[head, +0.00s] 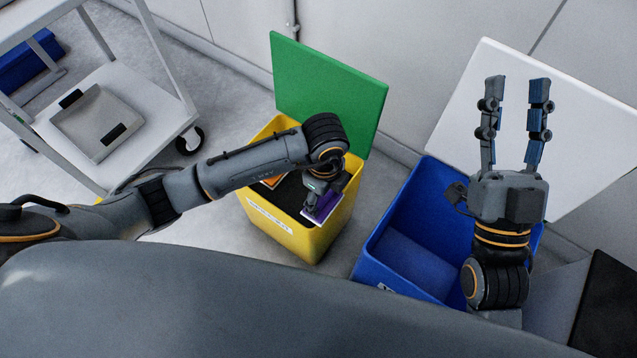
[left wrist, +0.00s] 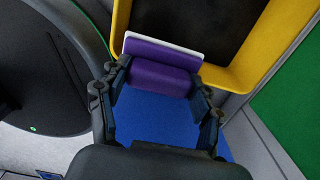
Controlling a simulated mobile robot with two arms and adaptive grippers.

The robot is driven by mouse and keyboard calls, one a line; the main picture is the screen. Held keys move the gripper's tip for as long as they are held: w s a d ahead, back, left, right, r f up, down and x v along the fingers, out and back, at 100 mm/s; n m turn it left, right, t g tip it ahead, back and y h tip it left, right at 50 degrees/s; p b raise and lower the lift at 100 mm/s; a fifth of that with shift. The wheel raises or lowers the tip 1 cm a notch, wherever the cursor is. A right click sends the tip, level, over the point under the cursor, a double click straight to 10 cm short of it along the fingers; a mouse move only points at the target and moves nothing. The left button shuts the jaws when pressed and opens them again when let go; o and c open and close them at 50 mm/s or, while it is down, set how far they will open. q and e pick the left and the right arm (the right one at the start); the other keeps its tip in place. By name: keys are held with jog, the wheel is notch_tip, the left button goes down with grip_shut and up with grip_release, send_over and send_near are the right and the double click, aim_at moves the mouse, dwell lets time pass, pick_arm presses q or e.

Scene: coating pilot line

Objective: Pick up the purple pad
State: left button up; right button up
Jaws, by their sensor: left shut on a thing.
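The purple pad (head: 326,207) shows at the mouth of the yellow bin (head: 290,240), with a pale edge. In the left wrist view, the purple pad (left wrist: 158,76) lies between both fingertips, with a white layer along its far side. My left gripper (head: 322,196) is shut on it, reaching down over the bin's right part. The left gripper's fingers (left wrist: 155,85) also show in the left wrist view; the arm hides part of the bin opening. My right gripper (head: 516,92) is open and empty, fingers pointing up, above the blue bin (head: 405,250).
An orange item (head: 271,181) shows inside the yellow bin. A green panel (head: 325,90) stands behind that bin, and a white panel (head: 580,130) behind the blue one. A white cart (head: 160,110) carrying a grey tray (head: 98,122) stands at left.

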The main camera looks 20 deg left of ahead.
pick_arm(q)
jog(key=s+d+r+p, duration=0.2)
jog(key=s+d+r, duration=0.1)
jog(key=s+d, duration=0.1)
jog(key=shift+s, duration=0.7)
pick_arm(e)
jog(key=w+f+g+h, duration=0.2)
jog(key=f+g, duration=0.4)
jog(key=f, duration=0.3)
jog(key=shift+w+d+f+g, duration=0.2)
jog(key=shift+w+f+g, duration=0.1)
jog(key=shift+w, duration=0.6)
